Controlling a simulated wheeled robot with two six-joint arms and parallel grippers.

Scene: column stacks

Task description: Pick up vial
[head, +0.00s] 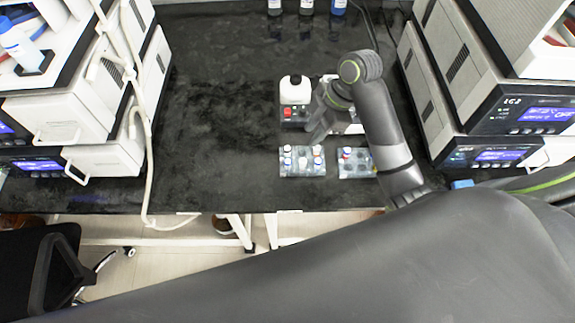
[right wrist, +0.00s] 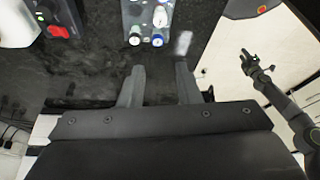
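Two clear racks hold small capped vials on the black bench in the head view. The left rack (head: 302,173) has several vials (head: 303,161) with white and blue caps; the right rack (head: 355,171) has a red-capped one among others. My right gripper (head: 318,134) points down just behind the left rack. In the right wrist view my right gripper (right wrist: 160,70) is open, with nothing between its fingers. A white-capped vial (right wrist: 135,39) and a blue-capped vial (right wrist: 157,40) stand in a rack beyond the fingertips. A small distant gripper (right wrist: 250,60), apparently my left, shows at the right; its opening is unclear.
Stacked instruments flank the bench on the left (head: 88,115) and right (head: 440,85). Bottles (head: 306,6) stand at the back. The middle-left bench is clear.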

